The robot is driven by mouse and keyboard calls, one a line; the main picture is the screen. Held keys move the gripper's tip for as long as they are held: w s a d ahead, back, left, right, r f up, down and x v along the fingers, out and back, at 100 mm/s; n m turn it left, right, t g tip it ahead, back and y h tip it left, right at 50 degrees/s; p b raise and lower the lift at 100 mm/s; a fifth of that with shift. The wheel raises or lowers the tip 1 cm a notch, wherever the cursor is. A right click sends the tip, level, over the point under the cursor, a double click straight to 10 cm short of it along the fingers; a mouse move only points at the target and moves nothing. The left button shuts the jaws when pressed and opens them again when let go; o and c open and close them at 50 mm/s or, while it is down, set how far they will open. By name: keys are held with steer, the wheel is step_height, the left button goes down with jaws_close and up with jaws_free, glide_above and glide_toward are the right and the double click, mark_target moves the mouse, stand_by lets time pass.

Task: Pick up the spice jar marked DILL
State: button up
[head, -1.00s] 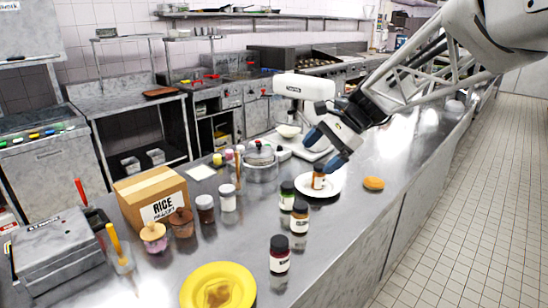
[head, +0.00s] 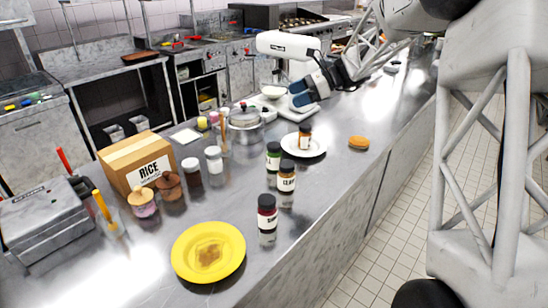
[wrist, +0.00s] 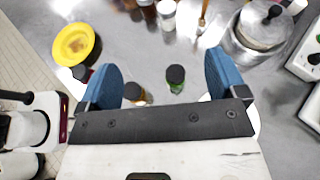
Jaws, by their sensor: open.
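The green jar (head: 273,158) with a black cap stands upright on the counter, left of the white plate; its label is only partly legible, seemingly ending in "LL". In the wrist view this green jar (wrist: 176,80) lies between the fingers, seen from above. My gripper (head: 309,92) is open and empty, raised above the counter beyond the plate. The wrist view also shows my gripper (wrist: 160,80), with blue fingers wide apart. An orange-brown jar (head: 287,178) stands close in front of the green jar; in the wrist view it is partly hidden by the left finger.
Another orange-brown jar (head: 305,138) stands on the white plate (head: 318,150). A dark red jar (head: 267,216) and a yellow plate (head: 236,262) are nearer. An orange patty-like item (head: 359,143) lies right.

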steer(key=w, duration=0.2)
glide_toward(275, 156)
steer(key=shift+m, duration=0.3)
steer(key=w+a+f, duration=0.1)
steer(key=w+f, duration=0.1)
steer(key=f, duration=0.1)
steer(key=shift+w+a, duration=0.25)
steer(key=shift+a, duration=0.15)
steer(key=shift+x, duration=1.3)
steer(key=shift+x, duration=2.55)
steer(key=shift+r, duration=0.1)
steer(key=shift+c, duration=0.2)
